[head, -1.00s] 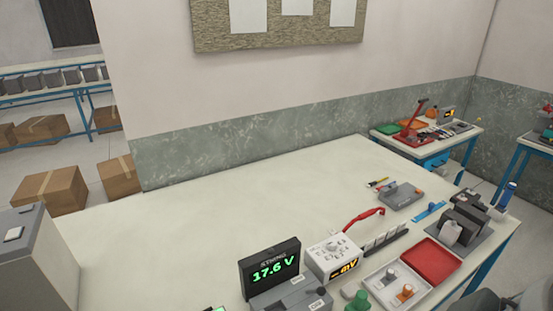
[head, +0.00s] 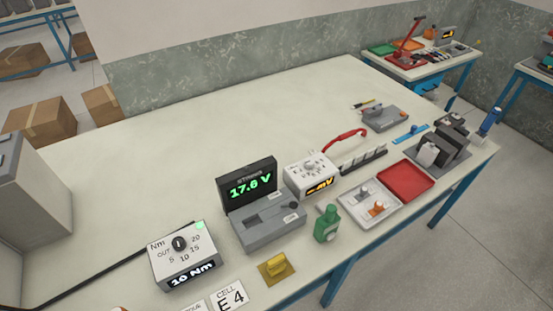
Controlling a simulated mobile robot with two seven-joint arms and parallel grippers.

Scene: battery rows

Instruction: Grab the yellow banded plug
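No plug with a clearly visible yellow band can be made out. A white tray (head: 352,206) near the front edge of the bench holds a small plug-like piece with an orange top (head: 378,209) and a grey one (head: 363,191). A yellow block (head: 277,264) sits on a brownish-yellow plate at the front edge; I cannot tell whether it is a plug. Neither of my grippers is in view.
On the bench (head: 220,110) stand a torque box (head: 184,256), a voltage display (head: 250,185), a meter (head: 310,176), a green bottle (head: 327,224), a red tray (head: 405,182) and a grey fixture (head: 440,150). The back of the bench is clear.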

